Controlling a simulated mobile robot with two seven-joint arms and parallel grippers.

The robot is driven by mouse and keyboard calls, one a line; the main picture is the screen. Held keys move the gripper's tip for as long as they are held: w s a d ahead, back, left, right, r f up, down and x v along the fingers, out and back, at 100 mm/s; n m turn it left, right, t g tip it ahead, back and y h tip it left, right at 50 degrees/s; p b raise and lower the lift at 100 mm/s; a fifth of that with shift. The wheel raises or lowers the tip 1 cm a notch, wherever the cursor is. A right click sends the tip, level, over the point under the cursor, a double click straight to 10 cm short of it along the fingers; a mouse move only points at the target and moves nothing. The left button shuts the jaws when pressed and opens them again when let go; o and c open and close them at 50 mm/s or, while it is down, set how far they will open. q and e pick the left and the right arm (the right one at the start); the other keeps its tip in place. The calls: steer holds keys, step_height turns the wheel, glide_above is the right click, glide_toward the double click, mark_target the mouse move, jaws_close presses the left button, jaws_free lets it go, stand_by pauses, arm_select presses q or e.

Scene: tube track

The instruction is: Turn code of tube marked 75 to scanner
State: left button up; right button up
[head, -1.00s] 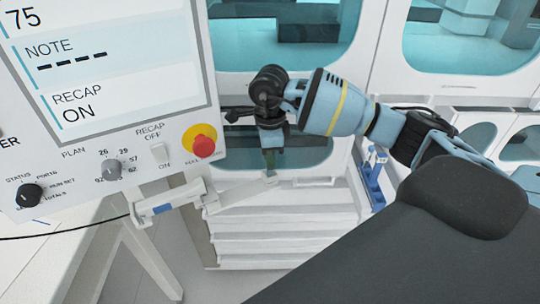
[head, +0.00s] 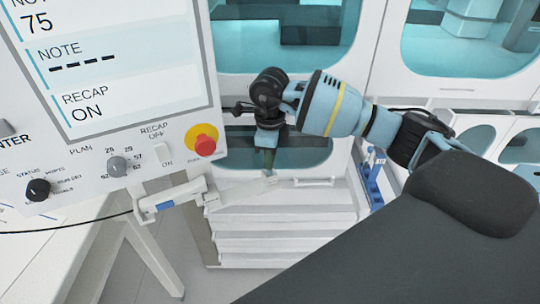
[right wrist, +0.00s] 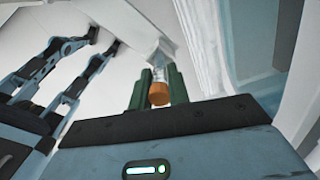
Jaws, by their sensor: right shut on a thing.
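My right gripper (head: 267,157) points down in front of the white cabinets, right of the control panel. In the right wrist view its green fingers (right wrist: 158,91) are shut on a clear tube with an orange cap (right wrist: 159,94). The tube's number and code cannot be read. A white bracket arm (head: 235,192) with a blue mark reaches out from below the panel, and its end lies just under the gripper in the head view. I cannot tell whether the scanner is on it. My left gripper is not in view.
The control panel (head: 125,140) at the left shows 75, NOTE dashes and RECAP ON, with knobs and a red button (head: 202,144). A blue rack (head: 371,183) stands right of the gripper. White drawers (head: 285,225) lie below. A table (head: 120,225) is at lower left.

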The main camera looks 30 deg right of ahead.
steer(key=shift+m, duration=1)
steer(key=shift+m, duration=1.4)
steer(key=shift+f, duration=0.2)
steer(key=o, duration=0.8)
